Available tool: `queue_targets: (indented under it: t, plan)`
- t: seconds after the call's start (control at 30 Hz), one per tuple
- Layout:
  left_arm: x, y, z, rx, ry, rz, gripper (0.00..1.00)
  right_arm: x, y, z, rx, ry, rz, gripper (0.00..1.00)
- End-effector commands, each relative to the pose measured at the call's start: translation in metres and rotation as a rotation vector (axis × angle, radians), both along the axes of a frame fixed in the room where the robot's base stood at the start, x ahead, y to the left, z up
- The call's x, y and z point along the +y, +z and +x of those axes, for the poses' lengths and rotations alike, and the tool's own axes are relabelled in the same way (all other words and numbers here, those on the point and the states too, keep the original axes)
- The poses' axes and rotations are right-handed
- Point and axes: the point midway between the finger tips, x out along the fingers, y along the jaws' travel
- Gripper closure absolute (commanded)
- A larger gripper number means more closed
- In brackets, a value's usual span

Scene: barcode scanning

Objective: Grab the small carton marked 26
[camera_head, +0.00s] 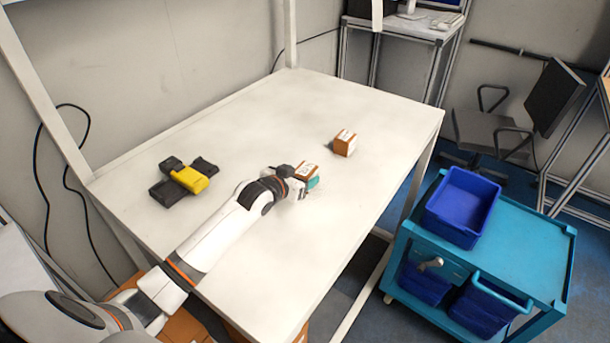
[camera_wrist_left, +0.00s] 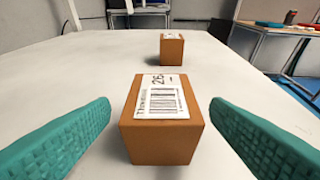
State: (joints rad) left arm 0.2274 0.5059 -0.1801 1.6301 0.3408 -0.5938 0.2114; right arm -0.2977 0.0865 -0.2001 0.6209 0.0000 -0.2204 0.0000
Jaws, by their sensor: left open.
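The small carton marked 26 (camera_wrist_left: 160,142) is a brown box with a white barcode label on top, standing on the white table. In the left wrist view it sits between the two teal fingers of my left gripper (camera_wrist_left: 160,140), with a gap on each side. In the head view the carton (camera_head: 306,168) shows just past my left wrist, partly hidden by the gripper (camera_head: 308,186). My left gripper is open and empty. My right gripper is not in view.
A second brown carton (camera_head: 345,143) stands farther along the table (camera_head: 250,110). A yellow and black scanner (camera_head: 190,178) lies at the left of the table. A teal cart (camera_head: 520,260) with a blue bin (camera_head: 462,207) stands to the right.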

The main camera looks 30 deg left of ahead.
Motion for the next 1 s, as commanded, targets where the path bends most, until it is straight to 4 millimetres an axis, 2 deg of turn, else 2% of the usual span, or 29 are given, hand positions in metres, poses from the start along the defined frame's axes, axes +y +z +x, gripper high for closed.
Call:
queue_targets:
  t: [0.07,0.2,0.57,0.87,1.0]
  plan:
    - [-0.001,-0.002,0.011,0.000,0.002,-0.002,0.29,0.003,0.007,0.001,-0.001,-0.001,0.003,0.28]
    - [-0.002,-0.009,0.025,-0.001,0.000,-0.001,0.29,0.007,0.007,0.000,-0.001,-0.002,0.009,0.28]
    - [-0.002,-0.013,0.030,-0.001,-0.001,0.000,0.31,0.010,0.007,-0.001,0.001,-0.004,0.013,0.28]
    - [-0.002,-0.013,0.030,0.000,0.000,0.000,0.80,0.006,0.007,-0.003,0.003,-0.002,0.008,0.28]
    - [-0.002,-0.012,0.030,-0.002,0.000,0.000,0.81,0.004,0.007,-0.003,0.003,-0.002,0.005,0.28]
